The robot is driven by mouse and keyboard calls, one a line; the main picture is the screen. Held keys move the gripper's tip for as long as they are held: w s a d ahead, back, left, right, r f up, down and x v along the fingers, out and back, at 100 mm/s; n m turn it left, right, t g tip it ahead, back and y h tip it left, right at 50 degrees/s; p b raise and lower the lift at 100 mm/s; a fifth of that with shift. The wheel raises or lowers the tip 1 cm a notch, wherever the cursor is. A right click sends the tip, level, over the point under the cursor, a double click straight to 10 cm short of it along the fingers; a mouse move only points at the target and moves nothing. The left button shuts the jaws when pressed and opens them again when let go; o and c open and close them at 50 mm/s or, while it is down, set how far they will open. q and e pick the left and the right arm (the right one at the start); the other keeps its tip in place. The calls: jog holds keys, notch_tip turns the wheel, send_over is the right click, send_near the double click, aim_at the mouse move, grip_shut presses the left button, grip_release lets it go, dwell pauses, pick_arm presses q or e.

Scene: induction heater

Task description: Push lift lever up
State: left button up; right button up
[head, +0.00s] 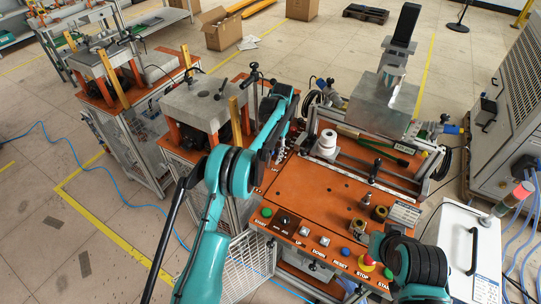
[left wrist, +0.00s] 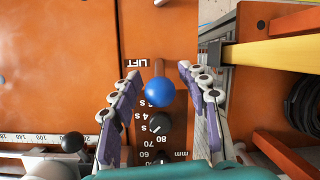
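My left gripper (left wrist: 159,74) is open, with one finger on each side of the knob. Gaps show between the knob and both fingers, and I cannot tell the depth between them. In the head view my left arm reaches in over the left side of the orange workbench (head: 310,190), and I cannot make out the lever there.
A black scale panel with a pointer knob (left wrist: 158,124) lies just below the blue knob. A black ball knob (left wrist: 72,142) is at the lower left of the wrist view. A yellow bar (left wrist: 275,50) lies to the right. In the head view, a white cylinder (head: 326,143) stands on the bench.

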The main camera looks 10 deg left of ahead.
pick_arm(q)
jog(key=shift+r, duration=0.15)
jog(key=v, duration=0.7)
jog(key=shift+w+r, duration=0.1)
dwell(0.3)
jog(key=shift+t, duration=0.6)
jog(key=r, duration=0.1)
jog(key=s+r, duration=0.1)
jog(key=r, duration=0.3)
jog(key=shift+s+a+b, duration=0.2)
jog(key=shift+a+b, duration=0.05)
jog(key=shift+b, duration=0.15)
notch_tip(320, 180, up, 4)
jog(key=t, duration=0.2)
send_over(268, 168)
jog(key=s+a+r+t+b, duration=0.15)
jog(key=s+r, duration=0.25)
jog(key=s, duration=0.6)
jog(key=s+f+t, duration=0.2)
jog(key=s+f, duration=0.1)
jog(key=s, duration=0.4)
jog(key=s+f+n+t+b, duration=0.1)
jog(key=s+f+t, duration=0.1)
jog(key=s+f, duration=0.2)
jog(key=s+f+t+h+b, duration=0.1)
jog(key=s+f+t, duration=0.1)
jog(key=s, duration=0.8)
jog(key=shift+a+f, duration=0.35)
jog(key=shift+f, duration=0.4)
